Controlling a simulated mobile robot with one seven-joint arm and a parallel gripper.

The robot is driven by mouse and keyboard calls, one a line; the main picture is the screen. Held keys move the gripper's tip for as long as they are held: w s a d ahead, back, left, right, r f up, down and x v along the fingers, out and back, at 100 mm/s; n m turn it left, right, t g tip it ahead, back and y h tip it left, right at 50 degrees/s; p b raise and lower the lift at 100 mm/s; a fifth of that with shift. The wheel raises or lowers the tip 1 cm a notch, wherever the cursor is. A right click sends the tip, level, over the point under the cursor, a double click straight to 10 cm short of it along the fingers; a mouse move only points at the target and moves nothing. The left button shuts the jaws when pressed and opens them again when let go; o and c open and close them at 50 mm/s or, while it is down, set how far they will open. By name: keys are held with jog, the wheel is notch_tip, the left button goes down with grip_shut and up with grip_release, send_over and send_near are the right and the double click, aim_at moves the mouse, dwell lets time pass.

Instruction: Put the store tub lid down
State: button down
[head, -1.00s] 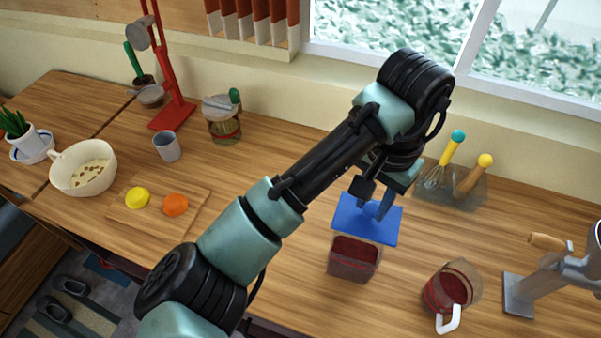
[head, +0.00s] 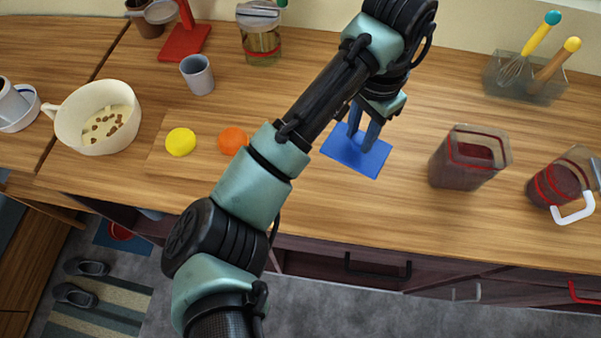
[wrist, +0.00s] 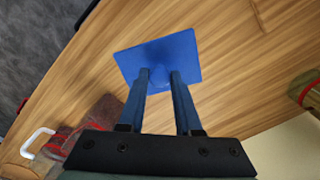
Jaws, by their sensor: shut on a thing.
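The store tub lid (head: 345,156) is a flat blue square. My gripper (head: 366,138) is shut on it from above, left of the tub in the head view. In the wrist view the lid (wrist: 184,48) lies across the fingertips, and my gripper (wrist: 160,78) has its two fingers around a small raised knob at the lid's middle. I cannot tell whether the lid touches the worktop or hangs just above it. The clear square tub (head: 465,160), with dark red contents, stands uncovered on the worktop.
Wooden worktop (head: 300,200) around the lid is clear. An orange piece (head: 232,140) and a yellow piece (head: 181,142) lie on a board to the left. A utensil holder (head: 524,80) is at the back right.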

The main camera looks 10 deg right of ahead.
notch_tip(320, 180, down, 10)
jog(key=shift+f+p, duration=0.2)
jog(key=shift+p, duration=0.2)
jog(key=c, duration=0.6)
grip_release()
jog(key=shift+f, duration=0.15)
notch_tip(320, 180, up, 12)
jog(key=shift+r, duration=0.2)
